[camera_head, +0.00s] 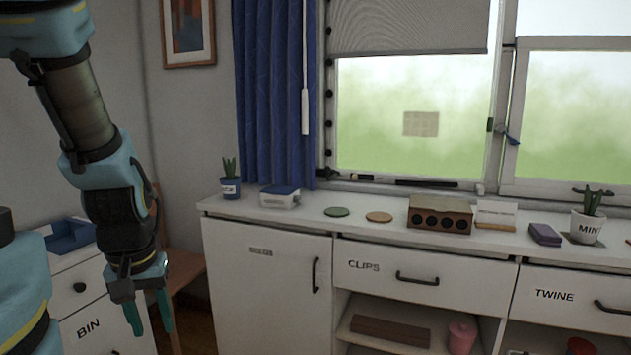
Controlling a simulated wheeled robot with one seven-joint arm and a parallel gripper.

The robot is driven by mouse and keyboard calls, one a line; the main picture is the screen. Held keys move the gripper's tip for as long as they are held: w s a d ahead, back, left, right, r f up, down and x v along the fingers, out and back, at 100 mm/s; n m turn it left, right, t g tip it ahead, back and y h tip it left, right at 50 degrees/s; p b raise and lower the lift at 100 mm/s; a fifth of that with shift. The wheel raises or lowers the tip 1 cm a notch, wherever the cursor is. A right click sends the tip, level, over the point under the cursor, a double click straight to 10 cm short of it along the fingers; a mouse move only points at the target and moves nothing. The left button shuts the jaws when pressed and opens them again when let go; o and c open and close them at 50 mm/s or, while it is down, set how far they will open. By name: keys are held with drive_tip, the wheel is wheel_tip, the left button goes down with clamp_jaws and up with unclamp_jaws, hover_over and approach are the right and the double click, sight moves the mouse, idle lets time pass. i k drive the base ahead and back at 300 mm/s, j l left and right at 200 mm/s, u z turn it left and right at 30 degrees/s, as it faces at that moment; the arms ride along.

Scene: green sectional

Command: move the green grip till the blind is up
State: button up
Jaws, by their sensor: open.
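A grey blind (410,28) covers the top of the left window pane, and its lower edge hangs well above the sill. A small dark green piece (490,125) shows at the right side of that pane; I cannot tell for sure that it is the green grip. A white wand (305,110) hangs in front of the blue curtain. My gripper (149,318) is at the lower left, pointing down with teal fingers apart and nothing between them. It is far from the window and the blind.
A white counter (310,218) runs below the window. A wooden chair (184,266) stands behind my gripper.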

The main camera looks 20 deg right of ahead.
sight(489, 128)
drive_tip(key=z, duration=2.25)
drive_tip(key=u, duration=0.8)
drive_tip(key=i+l+u, duration=0.1)
drive_tip(key=i+u, duration=0.15)
drive_tip(key=u, duration=0.15)
drive_tip(key=i+l+u, duration=0.2)
drive_tip(key=u, duration=0.15)
drive_tip(key=i+l+u, duration=0.2)
drive_tip(key=u, duration=0.2)
